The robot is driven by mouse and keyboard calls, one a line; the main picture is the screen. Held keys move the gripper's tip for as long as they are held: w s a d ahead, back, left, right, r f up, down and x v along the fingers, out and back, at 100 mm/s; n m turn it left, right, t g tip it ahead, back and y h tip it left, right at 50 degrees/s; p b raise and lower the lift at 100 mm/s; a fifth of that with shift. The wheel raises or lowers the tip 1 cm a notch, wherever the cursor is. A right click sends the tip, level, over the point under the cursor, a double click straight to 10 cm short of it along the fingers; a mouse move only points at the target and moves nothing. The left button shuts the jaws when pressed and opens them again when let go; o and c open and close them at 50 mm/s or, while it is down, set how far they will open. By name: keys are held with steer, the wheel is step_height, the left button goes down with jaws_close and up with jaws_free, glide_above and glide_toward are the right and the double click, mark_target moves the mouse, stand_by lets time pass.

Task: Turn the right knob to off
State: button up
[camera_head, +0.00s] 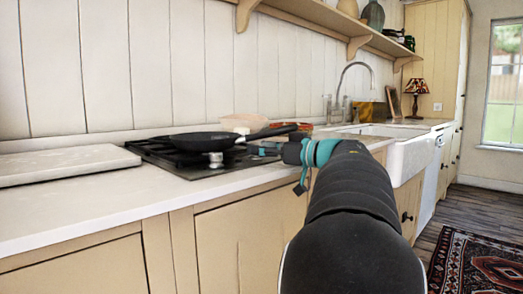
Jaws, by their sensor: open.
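The black gas hob (160,150) is set into the pale counter, left of centre. A small silver knob (215,159) shows on the hob, below the near side of the pan. I cannot make out which way it points, and no second knob shows clearly. My gripper (262,150) is open, just right of this knob and apart from it in the picture, over the hob's right end. My dark arm with teal bands comes in from the lower right. My gripper and wrist hide the hob's right end, so a knob there may be hidden.
A black frying pan (203,141) sits on the hob, its handle (272,131) reaching right above my gripper. A pale board (65,165) lies on the counter at left. A white sink (405,158) and faucet (341,85) are at right. The front counter is clear.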

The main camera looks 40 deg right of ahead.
steer(key=shift+w, duration=0.15)
jaws_close()
steer(key=shift+a+r+m+h, duration=0.15)
steer(key=shift+m+h, duration=0.15)
steer(key=shift+h, duration=0.2)
steer(key=h+p, duration=0.1)
steer(key=m+h+p, duration=0.2)
steer(key=shift+a+t+h, duration=0.25)
steer(key=shift+t+h, duration=0.05)
steer(key=shift+t, duration=0.1)
steer(key=m+h+p, duration=0.1)
steer(key=m+h, duration=0.2)
steer(key=h, duration=0.1)
steer(key=shift+a, duration=0.2)
steer(key=shift+m+g+h, duration=0.5)
steer(key=shift+m+h, duration=0.4)
steer(key=shift+h, duration=0.5)
